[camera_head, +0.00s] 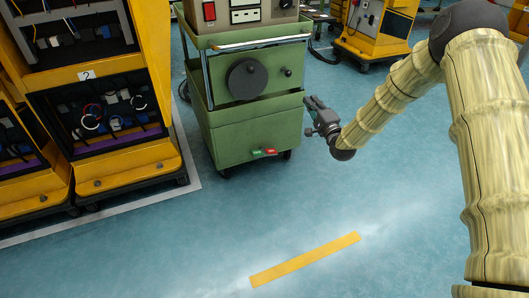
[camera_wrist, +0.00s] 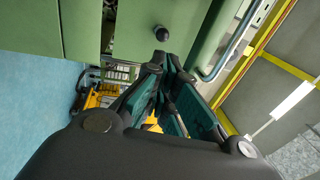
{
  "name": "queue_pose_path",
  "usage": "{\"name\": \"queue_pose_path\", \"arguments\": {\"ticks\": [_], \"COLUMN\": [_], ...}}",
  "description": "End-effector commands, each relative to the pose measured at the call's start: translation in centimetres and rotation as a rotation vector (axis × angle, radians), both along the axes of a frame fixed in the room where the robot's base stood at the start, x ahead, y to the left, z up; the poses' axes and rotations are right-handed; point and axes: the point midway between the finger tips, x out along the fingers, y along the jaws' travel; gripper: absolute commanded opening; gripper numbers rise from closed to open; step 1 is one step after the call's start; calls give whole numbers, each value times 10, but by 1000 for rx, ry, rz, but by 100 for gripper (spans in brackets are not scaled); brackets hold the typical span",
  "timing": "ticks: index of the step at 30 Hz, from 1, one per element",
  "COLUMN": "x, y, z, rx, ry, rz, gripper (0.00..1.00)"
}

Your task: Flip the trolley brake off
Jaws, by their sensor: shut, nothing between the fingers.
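The green trolley (camera_head: 250,140) stands at the middle top of the head view. Its brake (camera_head: 265,152) is a small pedal with a green left part and a red right part, low on the front edge. My gripper (camera_head: 309,103) is to the right of the trolley, above the height of the brake and apart from it. In the wrist view, my gripper (camera_wrist: 162,62) is shut and empty, with the trolley (camera_wrist: 145,30) beyond its tips. The brake does not show in the wrist view.
A large black disc (camera_head: 247,79) and a small black knob (camera_head: 288,72) are on the trolley front. A metal rail (camera_head: 262,43) crosses above them. A yellow rack (camera_head: 130,165) stands to the left. The blue floor in front is clear, with a yellow strip (camera_head: 305,260).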

Motion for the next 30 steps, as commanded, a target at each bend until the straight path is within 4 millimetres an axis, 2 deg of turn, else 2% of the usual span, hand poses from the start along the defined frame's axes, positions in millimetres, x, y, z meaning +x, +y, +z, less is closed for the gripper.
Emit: {"name": "queue_pose_path", "arguments": {"ticks": [13,17,20,23,24,26,27,29,30], "x": [0,-11,-36,-83,-106,-147,-175,-222,-254], "y": [0,2,7,9,10,10,8,5,3], "z": [-1,-23,-69,-137,-165,-206,-231,-266,-286], "rx": [-2,-44,-148,-316,-395,-519,-601,-722,-802], "ry": [2,40,122,250,308,396,454,538,594], "rz": [0,-11,-30,-39,-35,-16,3,44,78], "gripper": [0,0,0,0,0,0,0,0,0]}}
